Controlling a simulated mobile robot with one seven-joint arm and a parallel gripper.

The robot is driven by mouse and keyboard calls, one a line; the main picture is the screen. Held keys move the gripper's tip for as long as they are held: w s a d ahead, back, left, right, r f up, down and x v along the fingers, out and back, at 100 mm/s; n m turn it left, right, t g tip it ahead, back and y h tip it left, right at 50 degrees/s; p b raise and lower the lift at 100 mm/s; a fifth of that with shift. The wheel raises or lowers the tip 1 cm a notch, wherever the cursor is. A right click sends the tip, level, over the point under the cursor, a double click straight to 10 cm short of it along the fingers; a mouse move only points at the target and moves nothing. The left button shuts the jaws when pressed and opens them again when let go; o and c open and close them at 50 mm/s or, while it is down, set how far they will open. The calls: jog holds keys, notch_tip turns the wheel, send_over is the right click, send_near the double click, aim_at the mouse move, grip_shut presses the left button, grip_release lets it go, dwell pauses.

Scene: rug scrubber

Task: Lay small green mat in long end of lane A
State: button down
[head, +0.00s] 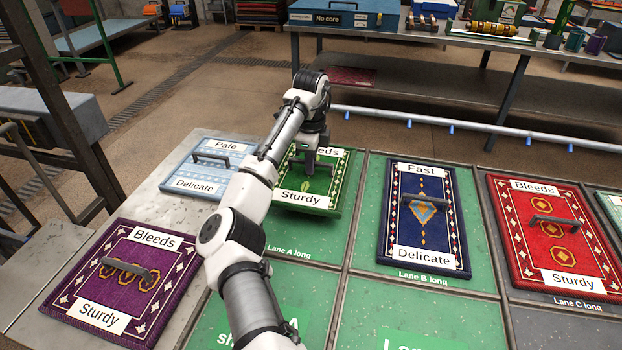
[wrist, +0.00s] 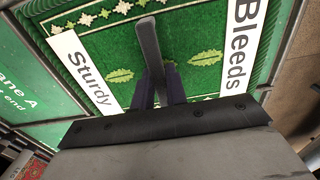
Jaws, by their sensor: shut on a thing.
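The small green mat (head: 333,190), labelled "Bleeds" and "Sturdy", is at the long end of lane A (head: 320,235). It is slightly turned against the lane, and my arm covers part of it. My gripper (head: 308,170) is over the mat's middle. In the wrist view my gripper (wrist: 157,95) is shut on the grey handle (wrist: 150,50) of the green mat (wrist: 110,42). The lane A surface (wrist: 25,95) shows at the left there. I cannot tell whether the mat rests on the lane or hangs just above it.
A blue mat (head: 397,225) lies in lane B and a red mat (head: 535,262) in lane C, to the right. A pale mat (head: 177,180) and a purple mat (head: 95,255) lie on the grey table at the left. A bench (head: 420,38) stands behind.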

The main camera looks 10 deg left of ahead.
aim_at(311, 179)
jog(key=shift+f+p, duration=0.5)
jog(key=shift+f, duration=2.35)
jog(key=shift+f, duration=0.1)
jog(key=c, duration=1.4)
grip_release()
notch_tip(311, 179, up, 12)
jog(key=shift+r+b, duration=0.15)
jog(key=shift+b, duration=0.5)
